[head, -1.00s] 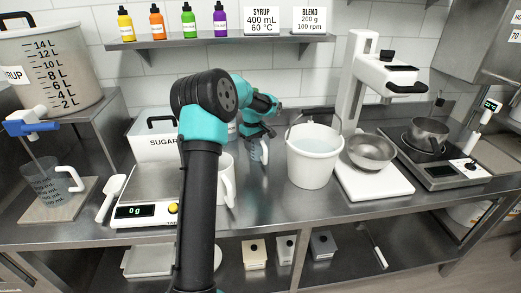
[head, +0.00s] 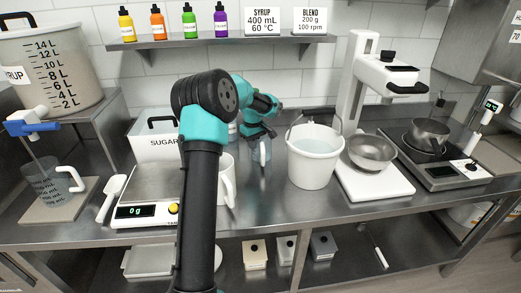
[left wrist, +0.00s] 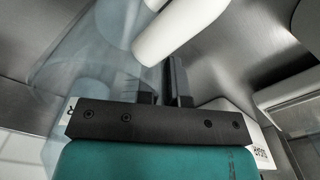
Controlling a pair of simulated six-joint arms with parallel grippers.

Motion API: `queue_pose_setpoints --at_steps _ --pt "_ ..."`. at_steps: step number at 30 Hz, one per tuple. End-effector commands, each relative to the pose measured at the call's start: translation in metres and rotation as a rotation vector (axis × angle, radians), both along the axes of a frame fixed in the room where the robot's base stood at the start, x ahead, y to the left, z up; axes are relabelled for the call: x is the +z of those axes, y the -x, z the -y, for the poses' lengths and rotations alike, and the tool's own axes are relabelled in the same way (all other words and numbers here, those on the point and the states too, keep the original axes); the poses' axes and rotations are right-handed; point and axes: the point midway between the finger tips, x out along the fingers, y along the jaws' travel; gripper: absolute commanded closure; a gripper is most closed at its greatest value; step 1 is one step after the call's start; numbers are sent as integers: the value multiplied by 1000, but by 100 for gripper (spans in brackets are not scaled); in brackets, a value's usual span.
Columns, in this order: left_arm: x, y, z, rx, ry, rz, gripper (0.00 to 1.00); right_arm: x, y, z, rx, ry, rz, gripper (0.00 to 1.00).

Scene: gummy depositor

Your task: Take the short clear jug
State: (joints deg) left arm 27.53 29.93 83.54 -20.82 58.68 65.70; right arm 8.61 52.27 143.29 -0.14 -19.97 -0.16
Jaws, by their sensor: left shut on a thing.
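The short clear jug (head: 255,155) is at the back of the counter, between the sugar box and the white bucket. My left gripper (head: 264,137) is at it from above and behind, partly hidden by its own wrist. In the left wrist view the jug (left wrist: 85,75) is a see-through wall on the left, and its white handle (left wrist: 178,30) lies at the dark fingers (left wrist: 172,75). The gripper is shut on the jug, at its handle. Whether the jug's base touches the counter is hard to tell. My right gripper is not in view.
The white bucket (head: 315,165) of liquid stands close right of the jug. A white jug (head: 228,188) stands partly behind my left arm. A larger clear jug (head: 50,190) is under the syrup tap. The scale (head: 150,195) and sugar box (head: 155,148) are left.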

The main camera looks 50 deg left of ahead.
Motion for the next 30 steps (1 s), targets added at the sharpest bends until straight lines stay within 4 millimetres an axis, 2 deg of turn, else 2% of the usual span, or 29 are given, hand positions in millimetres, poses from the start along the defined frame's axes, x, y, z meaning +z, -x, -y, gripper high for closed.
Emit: queue_pose_setpoints --at_steps 8,20,30 --pt "3 0 0 0 -1 1 100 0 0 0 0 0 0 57" --pt "38 0 1 0 -2 2 100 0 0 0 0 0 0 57" --pt "40 27 31 -3 -1 0 100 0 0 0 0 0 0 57"
